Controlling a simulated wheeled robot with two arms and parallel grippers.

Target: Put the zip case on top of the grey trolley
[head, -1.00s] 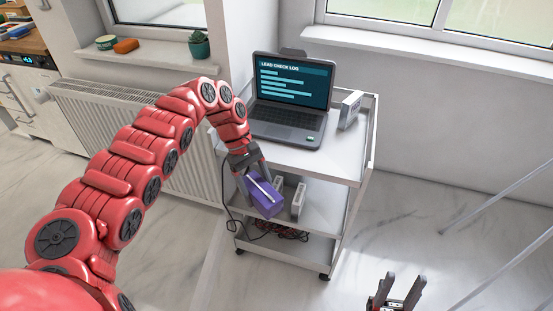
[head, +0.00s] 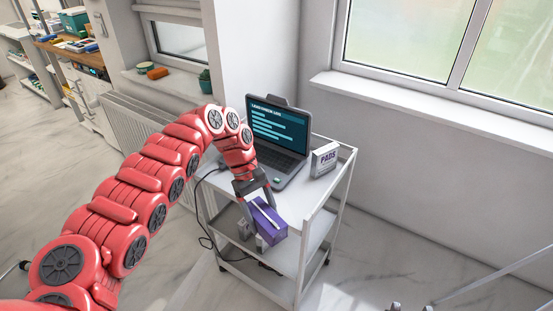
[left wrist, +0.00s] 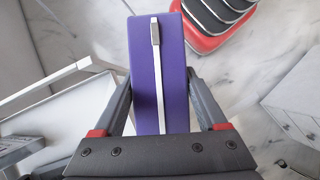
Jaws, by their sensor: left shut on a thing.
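The zip case (head: 270,226) is a purple block with a pale zip strip along one face. My left gripper (head: 262,212) is shut on it, a finger on each side, and the left wrist view also shows the zip case (left wrist: 174,75) between the fingers. The grey trolley (head: 303,196) has a top with a raised rim and lower shelves. In the head view the case overlaps the trolley's near edge; whether it touches is unclear. My right gripper (head: 411,307) shows only its two separated fingertips at the bottom edge.
A laptop (head: 278,135) and a white PADS box (head: 324,160) stand on the trolley top. The top's near right part looks clear. A dark cable (head: 205,216) hangs at the trolley's left side. A radiator (head: 140,127) and window sill (head: 430,104) are behind.

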